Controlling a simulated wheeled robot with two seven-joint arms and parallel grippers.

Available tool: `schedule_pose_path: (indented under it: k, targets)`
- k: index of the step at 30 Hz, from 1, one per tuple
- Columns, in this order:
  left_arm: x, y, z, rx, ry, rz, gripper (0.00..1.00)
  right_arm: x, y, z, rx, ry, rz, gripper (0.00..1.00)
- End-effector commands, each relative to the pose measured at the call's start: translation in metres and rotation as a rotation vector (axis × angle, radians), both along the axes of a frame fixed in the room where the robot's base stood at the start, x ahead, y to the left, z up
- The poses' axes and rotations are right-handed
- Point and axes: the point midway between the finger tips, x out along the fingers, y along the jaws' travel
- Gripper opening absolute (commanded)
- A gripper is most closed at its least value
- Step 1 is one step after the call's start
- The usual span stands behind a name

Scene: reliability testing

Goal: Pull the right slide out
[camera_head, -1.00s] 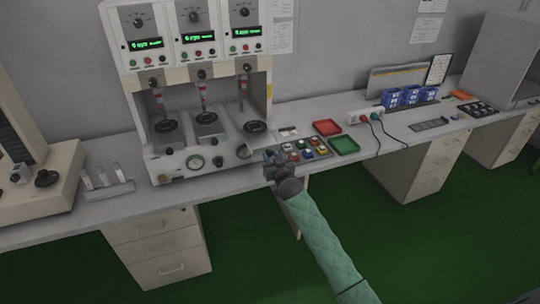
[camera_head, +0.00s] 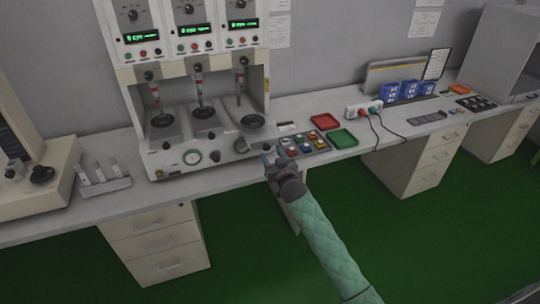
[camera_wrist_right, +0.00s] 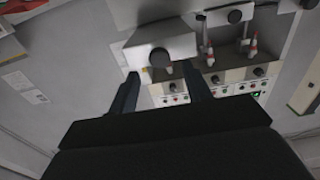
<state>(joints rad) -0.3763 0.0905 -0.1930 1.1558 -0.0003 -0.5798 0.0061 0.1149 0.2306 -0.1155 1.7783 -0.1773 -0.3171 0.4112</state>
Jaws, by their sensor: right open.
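The grey machine (camera_head: 160,166) on the bench has three stations side by side, each with a dark round pad. The right station's pad (camera_head: 253,121) is at the machine's right side. A knob (camera_head: 241,145) sits on the front below it. In the right wrist view a pale block with a dark round knob (camera_wrist_right: 160,57) appears ahead, between the lines of my fingers; I take it as the right slide. My right gripper (camera_head: 270,157) is open and empty, in front of the machine's right corner; its fingers (camera_wrist_right: 163,78) appear apart from the knob. My left gripper is out of view.
A box of coloured parts (camera_head: 303,144), a red tray (camera_head: 325,121) and a green tray (camera_head: 343,139) lie right of the machine. A power strip (camera_head: 364,108) with cables is farther right. Small upright pieces on a stand (camera_head: 103,185) are at left.

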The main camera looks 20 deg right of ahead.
Motion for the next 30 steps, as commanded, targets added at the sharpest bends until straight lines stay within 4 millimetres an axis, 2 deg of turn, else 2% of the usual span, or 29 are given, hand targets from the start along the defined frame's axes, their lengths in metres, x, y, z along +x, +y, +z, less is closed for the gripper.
schedule_pose_path:
  k: [3,10,30]
  targets:
    - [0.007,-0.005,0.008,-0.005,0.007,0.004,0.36,-0.016,-0.001,-0.002,-0.001,-0.001,0.001,0.49]
    - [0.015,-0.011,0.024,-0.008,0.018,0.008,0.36,-0.036,-0.002,-0.001,-0.002,0.000,-0.001,0.49]
    - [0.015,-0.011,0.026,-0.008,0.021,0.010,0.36,-0.039,-0.002,-0.001,-0.031,0.005,-0.002,0.49]
